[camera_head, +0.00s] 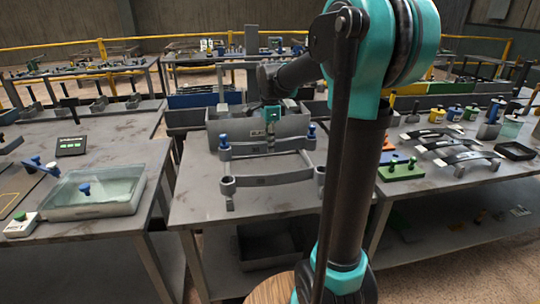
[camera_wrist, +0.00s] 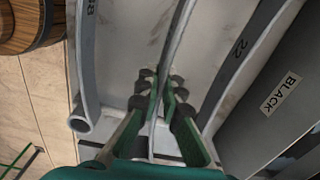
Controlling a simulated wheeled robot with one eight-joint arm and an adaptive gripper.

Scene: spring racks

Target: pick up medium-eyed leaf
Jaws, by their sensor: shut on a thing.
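My gripper (camera_wrist: 160,92) has its green fingers with dark pads closed on a thin curved grey leaf (camera_wrist: 176,40), seen edge-on in the wrist view. In the head view my gripper (camera_head: 271,132) points down over the back of the middle table; its fingertips are too small to make out. Another grey leaf (camera_wrist: 86,65) with a round eye (camera_wrist: 80,123) lies to the left in the wrist view. A leaf marked 22 (camera_wrist: 235,62) lies to the right. A front leaf (camera_head: 268,180) shows eyes at both ends. The held leaf's eyes are not clear.
Blue-topped posts (camera_head: 311,131) stand at the rack. A glass-like tray (camera_head: 95,192) is on the left table; several dark leaves (camera_head: 440,143) lie on the right table.

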